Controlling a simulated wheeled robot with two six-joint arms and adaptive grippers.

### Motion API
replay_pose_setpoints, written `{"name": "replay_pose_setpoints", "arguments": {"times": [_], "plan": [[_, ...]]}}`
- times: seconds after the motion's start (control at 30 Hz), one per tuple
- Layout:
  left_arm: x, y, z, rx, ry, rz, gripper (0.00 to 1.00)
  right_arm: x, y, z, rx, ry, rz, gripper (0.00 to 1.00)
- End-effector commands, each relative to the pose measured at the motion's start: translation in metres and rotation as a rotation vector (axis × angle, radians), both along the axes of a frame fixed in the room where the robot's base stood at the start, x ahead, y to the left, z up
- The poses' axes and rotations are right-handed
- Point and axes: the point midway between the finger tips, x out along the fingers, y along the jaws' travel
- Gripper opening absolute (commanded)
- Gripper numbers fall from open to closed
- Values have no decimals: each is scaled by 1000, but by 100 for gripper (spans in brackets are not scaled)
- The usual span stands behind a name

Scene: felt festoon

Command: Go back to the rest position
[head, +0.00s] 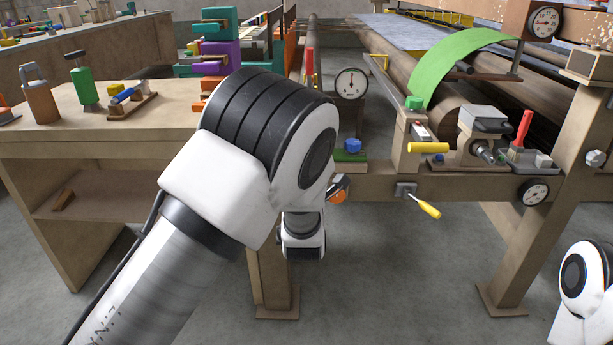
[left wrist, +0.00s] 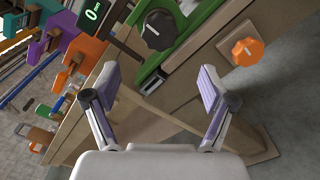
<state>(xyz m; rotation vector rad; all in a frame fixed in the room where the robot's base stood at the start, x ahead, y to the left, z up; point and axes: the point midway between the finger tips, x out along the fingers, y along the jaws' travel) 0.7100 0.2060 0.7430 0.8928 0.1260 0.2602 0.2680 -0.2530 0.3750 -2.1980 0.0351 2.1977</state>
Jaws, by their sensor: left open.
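My left gripper (left wrist: 160,80) shows in the left wrist view with its two fingers wide apart and nothing between them. Past the fingertips are a black knob (left wrist: 159,30) on a green-framed panel and an orange knob (left wrist: 243,52) on the wooden frame. In the head view my left arm reaches up from the bottom left across the middle, and its bulk hides the gripper. A piece of my right arm shows at the bottom right edge; its gripper is out of the picture.
A workbench (head: 130,135) with a green-handled tool (head: 83,85) stands at the left. A machine with rollers, a green felt strip (head: 455,62), dials (head: 351,84) and a yellow-handled screwdriver (head: 428,209) fills the right. Bare floor lies below, between the machine's legs.

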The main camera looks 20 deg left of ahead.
Motion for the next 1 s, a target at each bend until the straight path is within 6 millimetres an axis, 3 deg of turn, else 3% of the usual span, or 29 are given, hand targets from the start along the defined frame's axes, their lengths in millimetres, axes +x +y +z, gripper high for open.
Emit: {"name": "replay_pose_setpoints", "arguments": {"times": [0.27,0.37,0.47,0.6,0.67,0.8,0.87,0.9,1.0], "plan": [[0,0,-5,-1,8,0,84,0,0,0,0,0,0,40],[-4,8,-37,-13,59,15,84,0,0,0,0,0,0,40],[-22,32,-99,-34,172,54,84,0,0,0,0,0,0,40],[-84,63,-206,-2,452,59,84,0,0,0,0,0,0,40],[-120,72,-248,74,606,24,84,0,0,0,0,0,0,40],[-220,82,-327,336,1002,-188,84,0,0,0,0,0,0,40],[-269,81,-352,480,1167,-352,84,0,0,0,0,0,0,40],[-303,79,-364,584,1265,-491,84,0,0,0,0,0,0,40],[-369,70,-375,836,1399,-867,84,0,0,0,0,0,0,40]]}}
